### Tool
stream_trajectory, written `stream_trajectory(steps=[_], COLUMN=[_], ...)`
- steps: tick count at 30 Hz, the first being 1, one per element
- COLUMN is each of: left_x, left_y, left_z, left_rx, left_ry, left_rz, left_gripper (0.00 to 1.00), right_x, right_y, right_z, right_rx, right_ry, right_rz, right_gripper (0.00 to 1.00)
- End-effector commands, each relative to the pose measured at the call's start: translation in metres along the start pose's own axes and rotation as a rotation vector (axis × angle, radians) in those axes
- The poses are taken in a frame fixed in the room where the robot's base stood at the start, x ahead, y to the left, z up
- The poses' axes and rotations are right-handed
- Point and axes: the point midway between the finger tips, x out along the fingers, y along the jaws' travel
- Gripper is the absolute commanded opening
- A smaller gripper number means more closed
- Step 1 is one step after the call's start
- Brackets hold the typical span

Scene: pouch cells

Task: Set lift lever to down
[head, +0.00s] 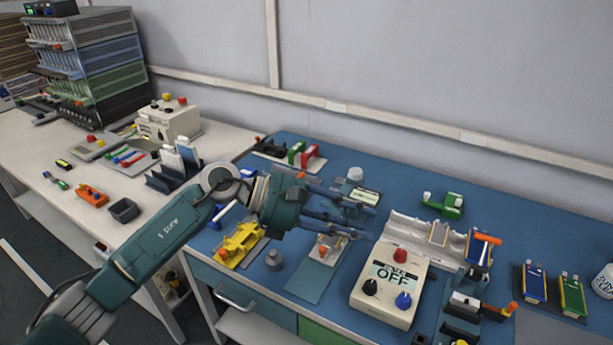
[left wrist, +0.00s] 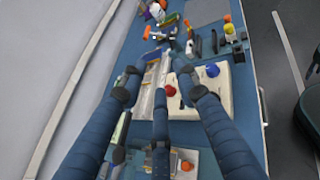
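I cannot tell for certain which part is the lift lever. An orange-handled bar (head: 487,238) stands at the right end of a pale grey fixture (head: 408,230). A second orange-tipped handle (head: 510,308) sticks out of a dark fixture (head: 461,328) nearer the front. A cream control box (head: 379,312) with red, black and blue knobs reads OFF. My left gripper (head: 366,214) has its fingers spread and empty, above the blue table left of the box. In the left wrist view the spread fingers (left wrist: 157,80) point toward the grey fixture and box (left wrist: 215,92). My right gripper is not in view.
Blue and green pouch cells (head: 534,283) lie at the right on the blue table. A yellow fixture (head: 240,243) and a grey weight-like piece (head: 273,260) sit below my left wrist. A green clamp (head: 444,205) is behind the grey fixture. The back right table area is clear.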

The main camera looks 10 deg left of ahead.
Motion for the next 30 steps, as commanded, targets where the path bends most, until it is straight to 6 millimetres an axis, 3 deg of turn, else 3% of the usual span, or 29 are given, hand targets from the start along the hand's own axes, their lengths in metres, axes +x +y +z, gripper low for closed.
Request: stream_trajectory(steps=[3,6,8,12,15,19,24,30], left_x=[-0.012,-0.046,-0.069,-0.107,-0.119,-0.126,-0.129,-0.12], left_y=[0.021,0.058,0.081,0.116,0.124,0.125,0.124,0.143], left_z=[0.049,0.06,0.048,-0.011,-0.05,-0.086,-0.111,-0.11], left_rx=[0.003,-0.063,-0.128,-0.297,-0.386,-0.465,-0.517,-0.523], left_ry=[-0.346,-0.537,-0.59,-0.57,-0.513,-0.443,-0.388,-0.385], left_rz=[0.188,0.425,0.576,0.85,0.955,1.028,1.068,1.071], left_gripper=[0.31,0.31,0.31,0.31,0.31,0.31,0.31,0.31], right_x=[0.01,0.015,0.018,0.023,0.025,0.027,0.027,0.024], right_y=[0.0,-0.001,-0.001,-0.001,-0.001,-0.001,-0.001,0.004], right_z=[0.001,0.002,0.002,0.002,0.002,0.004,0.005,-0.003], right_rx=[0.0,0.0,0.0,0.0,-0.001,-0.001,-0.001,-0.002], right_ry=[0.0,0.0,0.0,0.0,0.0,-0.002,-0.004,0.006], right_rz=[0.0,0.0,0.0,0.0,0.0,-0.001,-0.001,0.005], right_gripper=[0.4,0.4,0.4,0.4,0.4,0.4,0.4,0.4])
